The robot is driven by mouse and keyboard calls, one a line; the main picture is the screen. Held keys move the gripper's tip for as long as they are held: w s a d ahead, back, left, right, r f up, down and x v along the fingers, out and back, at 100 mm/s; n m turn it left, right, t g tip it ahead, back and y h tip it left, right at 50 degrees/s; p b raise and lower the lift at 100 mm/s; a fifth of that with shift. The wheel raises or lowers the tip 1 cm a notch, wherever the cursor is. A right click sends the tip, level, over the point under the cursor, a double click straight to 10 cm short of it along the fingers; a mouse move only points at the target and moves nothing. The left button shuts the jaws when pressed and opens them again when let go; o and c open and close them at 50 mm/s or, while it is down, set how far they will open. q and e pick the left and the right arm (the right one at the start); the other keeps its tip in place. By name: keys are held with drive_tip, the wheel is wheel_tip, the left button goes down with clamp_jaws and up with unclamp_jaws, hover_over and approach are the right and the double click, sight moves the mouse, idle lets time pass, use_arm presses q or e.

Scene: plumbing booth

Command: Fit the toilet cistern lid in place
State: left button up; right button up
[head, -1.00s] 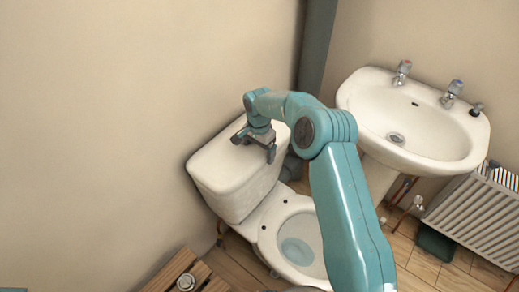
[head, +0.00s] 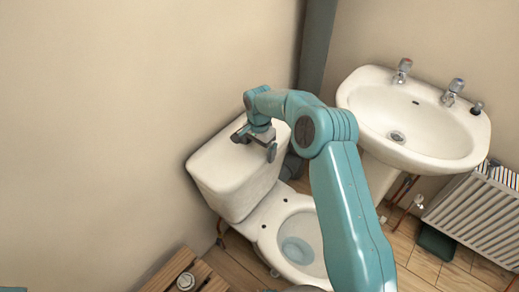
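The white cistern lid (head: 222,158) lies on top of the cistern (head: 240,203), against the wall. It looks level and flush from here; the edge at the wall is hard to judge. My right gripper (head: 255,146) is over the lid's far right part, with its two dark fingers spread wide apart and nothing between them. I cannot tell whether the fingertips touch the lid. My arm hides part of the lid's right end. My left gripper is not in view.
The toilet bowl (head: 298,240) stands open in front of the cistern. A grey pipe (head: 316,50) rises behind. A wooden slatted surface (head: 205,279) is at lower left.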

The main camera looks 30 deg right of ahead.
drive_tip(key=shift+s, duration=0.2)
drive_tip(key=shift+w+r, duration=0.2)
drive_tip(key=shift+r, duration=0.1)
wheel_tip(320, 180, up, 16)
drive_tip(key=shift+p, duration=0.4)
drive_tip(key=shift+s+a, duration=0.1)
drive_tip(key=shift+s, duration=0.05)
